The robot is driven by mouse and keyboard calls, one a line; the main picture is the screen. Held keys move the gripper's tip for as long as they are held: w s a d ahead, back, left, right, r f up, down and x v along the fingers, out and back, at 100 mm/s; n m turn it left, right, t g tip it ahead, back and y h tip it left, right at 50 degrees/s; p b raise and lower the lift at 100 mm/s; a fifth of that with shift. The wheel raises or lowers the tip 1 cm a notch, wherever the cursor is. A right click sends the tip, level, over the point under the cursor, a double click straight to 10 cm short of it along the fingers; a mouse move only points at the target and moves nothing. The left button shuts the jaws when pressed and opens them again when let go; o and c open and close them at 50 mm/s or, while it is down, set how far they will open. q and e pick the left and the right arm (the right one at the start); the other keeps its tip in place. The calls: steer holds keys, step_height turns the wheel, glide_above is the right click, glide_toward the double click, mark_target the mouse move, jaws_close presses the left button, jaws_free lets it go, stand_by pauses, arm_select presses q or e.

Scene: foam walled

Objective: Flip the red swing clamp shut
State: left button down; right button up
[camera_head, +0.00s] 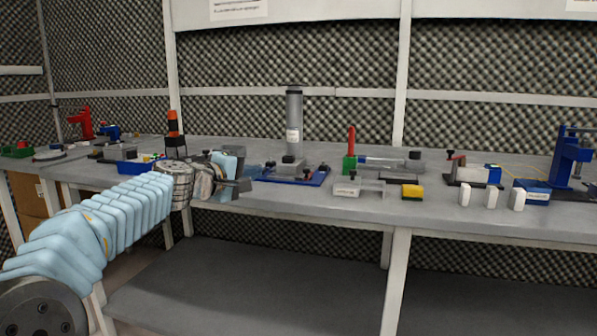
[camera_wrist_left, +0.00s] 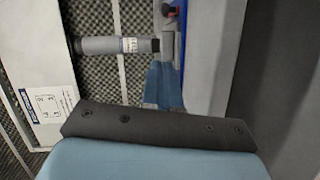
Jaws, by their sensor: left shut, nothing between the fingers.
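The red swing clamp (camera_head: 351,139) appears to be the red bar standing upright on a small green block (camera_head: 349,165), right of centre on the bench in the head view. A grey cylinder (camera_head: 378,162) lies just to its right. My left gripper (camera_head: 246,185) is shut and empty, at the bench's front edge, well left of the clamp and apart from it. The clamp cannot be made out there. My right gripper is out of view.
A tall grey column (camera_head: 294,122) on a blue plate (camera_head: 312,178) stands between my gripper and the clamp. A grey bracket (camera_head: 358,188) and yellow block (camera_head: 413,191) sit in front of the clamp. White blocks (camera_head: 490,198) and a blue press (camera_head: 571,160) stand farther right.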

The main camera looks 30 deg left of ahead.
arm_select(q)
steer(key=p, duration=0.2)
glide_toward(309, 171)
steer(key=w+a, duration=0.2)
steer(key=a, duration=0.1)
steer(key=w+a, duration=0.1)
steer(key=a, duration=0.1)
steer(key=shift+w+r, duration=0.15)
steer(key=shift+r, duration=0.05)
steer(key=shift+w+d+f, duration=0.2)
steer(key=shift+w+d, duration=0.4)
steer(key=shift+w+d+f, duration=0.2)
steer(key=shift+w+d, duration=0.35)
steer(key=shift+w, duration=0.05)
steer(key=shift+w+d+f, duration=0.15)
steer(key=shift+w+d, duration=0.2)
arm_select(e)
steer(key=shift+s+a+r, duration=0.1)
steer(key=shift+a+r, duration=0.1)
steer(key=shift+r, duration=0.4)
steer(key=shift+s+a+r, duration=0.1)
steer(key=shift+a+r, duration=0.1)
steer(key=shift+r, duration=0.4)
arm_select(q)
steer(key=shift+d+p, duration=0.1)
steer(key=shift+p, duration=0.2)
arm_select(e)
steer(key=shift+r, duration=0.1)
